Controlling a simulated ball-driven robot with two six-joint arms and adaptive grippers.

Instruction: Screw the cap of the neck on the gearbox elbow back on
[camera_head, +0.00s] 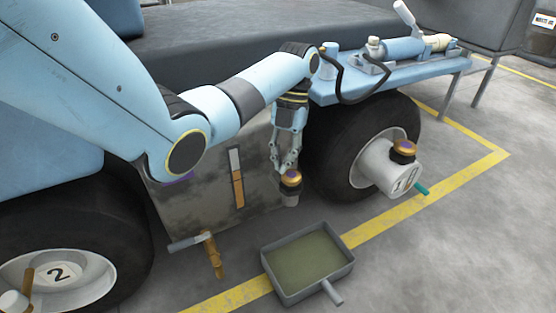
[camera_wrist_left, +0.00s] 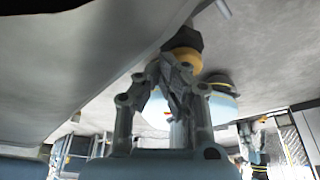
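A gold cap with a purple top (camera_head: 291,179) is at the dark neck (camera_head: 291,199) on the gearbox elbow, beside the grey gearbox side. My left gripper (camera_head: 287,167) comes down from above, its fingers drawn together around the cap. In the left wrist view, the fingertips (camera_wrist_left: 178,70) close in on the gold cap (camera_wrist_left: 186,54), with the dark neck (camera_wrist_left: 186,40) beyond it. The cap looks in line with the neck; whether its thread is engaged cannot be seen.
A grey drain pan (camera_head: 345,268) with greenish fluid stands on the floor below. A second gold cap (camera_head: 404,147) sits on the hub marked 1 (camera_head: 383,171) at right. A blue bench (camera_head: 400,72) bears tools and a black hose. A wheel marked 2 (camera_head: 88,272) is at left.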

